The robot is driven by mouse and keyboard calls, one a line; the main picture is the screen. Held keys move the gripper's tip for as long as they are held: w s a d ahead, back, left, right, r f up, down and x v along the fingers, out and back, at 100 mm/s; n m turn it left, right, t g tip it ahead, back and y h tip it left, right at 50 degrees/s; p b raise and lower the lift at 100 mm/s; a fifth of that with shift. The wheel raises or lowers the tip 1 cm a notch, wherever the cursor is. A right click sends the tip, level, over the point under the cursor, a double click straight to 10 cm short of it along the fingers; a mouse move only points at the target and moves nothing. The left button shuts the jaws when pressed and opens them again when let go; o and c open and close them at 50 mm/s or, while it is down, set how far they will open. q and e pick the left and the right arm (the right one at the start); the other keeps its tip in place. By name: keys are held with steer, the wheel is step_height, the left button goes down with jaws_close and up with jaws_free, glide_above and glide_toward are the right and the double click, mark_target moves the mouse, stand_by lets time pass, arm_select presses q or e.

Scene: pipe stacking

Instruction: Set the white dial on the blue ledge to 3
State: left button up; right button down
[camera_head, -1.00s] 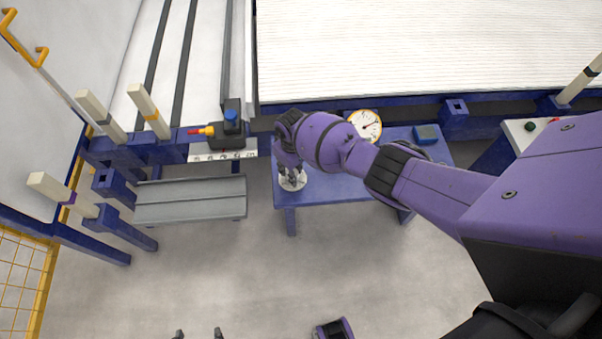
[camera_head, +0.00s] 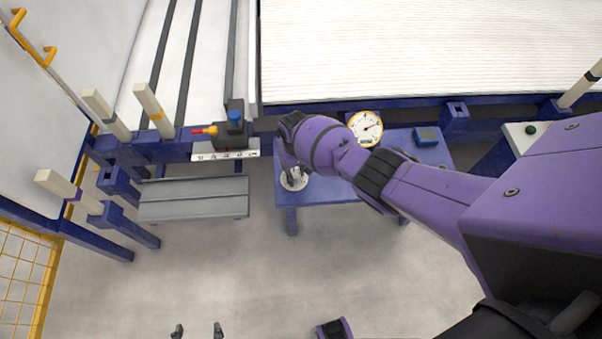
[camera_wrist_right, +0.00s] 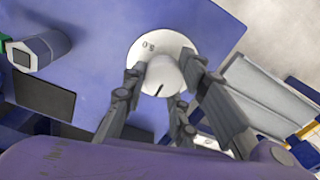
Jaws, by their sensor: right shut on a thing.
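The white dial (camera_head: 293,180) sits near the left end of the blue ledge (camera_head: 330,192). In the right wrist view the dial's round plate (camera_wrist_right: 143,50) carries a small printed "5.0", upside down. Its raised white knob (camera_wrist_right: 166,74) has a dark pointer line on the near side. My right gripper (camera_head: 291,170) is over the dial, and its fingers close on the knob from both sides. The full scale is hidden by the knob and fingers. My left gripper (camera_head: 198,331) shows only its two fingertips at the bottom edge, apart and empty.
A round yellow-rimmed gauge (camera_head: 366,127) and a blue box (camera_head: 426,136) stand at the ledge's back. Left of it are a grey bench (camera_head: 194,198), a dark device with a blue cap (camera_head: 235,118), and white posts (camera_head: 153,110). Grey floor is clear in front.

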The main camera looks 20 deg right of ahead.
mark_target(297, 172)
steer(key=shift+w+d+r, duration=0.3)
steer(key=shift+w+d, duration=0.05)
steer(key=shift+d, duration=0.05)
steer(key=c, duration=1.6)
jaws_free()
arm_select(q)
steer(key=shift+w+d+r, duration=0.1)
steer(key=shift+w, duration=0.15)
arm_select(e)
steer(key=shift+o, duration=0.3)
steer(key=shift+s, duration=0.1)
steer(key=shift+a, duration=0.2)
steer(key=shift+r, duration=0.15)
arm_select(q)
steer(key=shift+s, duration=0.1)
arm_select(e)
step_height(297, 172, up, 12)
steer(key=shift+s+f, duration=0.2)
steer(key=shift+f, duration=0.05)
